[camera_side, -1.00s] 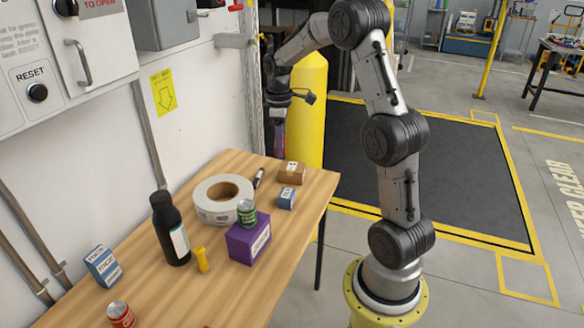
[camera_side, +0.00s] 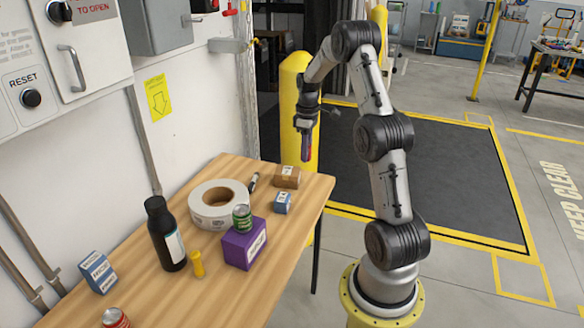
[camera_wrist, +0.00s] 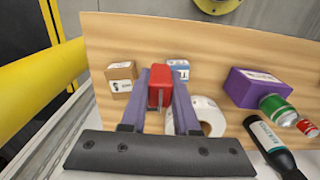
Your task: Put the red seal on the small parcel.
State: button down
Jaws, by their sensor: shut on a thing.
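My gripper (camera_side: 306,156) is above the far end of the wooden table, a little up and to the right of the brown box in the side view. In the wrist view my gripper (camera_wrist: 160,98) is shut on the red seal (camera_wrist: 160,80), a red block between the purple fingers. The small parcel (camera_side: 287,177) looks to be the brown cardboard box with a white label. It lies on the table, and in the wrist view the small parcel (camera_wrist: 121,77) shows left of the red seal, apart from it. The seal's lower side is hidden.
On the table (camera_side: 210,280) a blue box (camera_side: 282,203) stands close to the parcel, with a black marker (camera_side: 254,182) and a white tape roll (camera_side: 205,212) nearby. A purple box (camera_side: 244,246) carries a green can (camera_side: 242,218). A black bottle (camera_side: 165,240) stands nearer. A yellow post (camera_side: 292,100) rises behind.

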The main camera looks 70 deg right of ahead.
jog(key=w+d+f, duration=0.3)
jog(key=w+d, duration=0.1)
jog(key=d, duration=0.1)
send_over(295, 172)
jog(key=f, duration=0.5)
jog(key=shift+s+a+f, duration=0.15)
jog(key=shift+a, duration=0.1)
jog(key=shift+d+f, duration=0.2)
jog(key=shift+f, duration=1.6)
jog(key=shift+f, duration=0.2)
jog(key=c, duration=0.7)
grip_release()
jog(key=shift+o, duration=0.2)
jog(key=shift+r, duration=0.15)
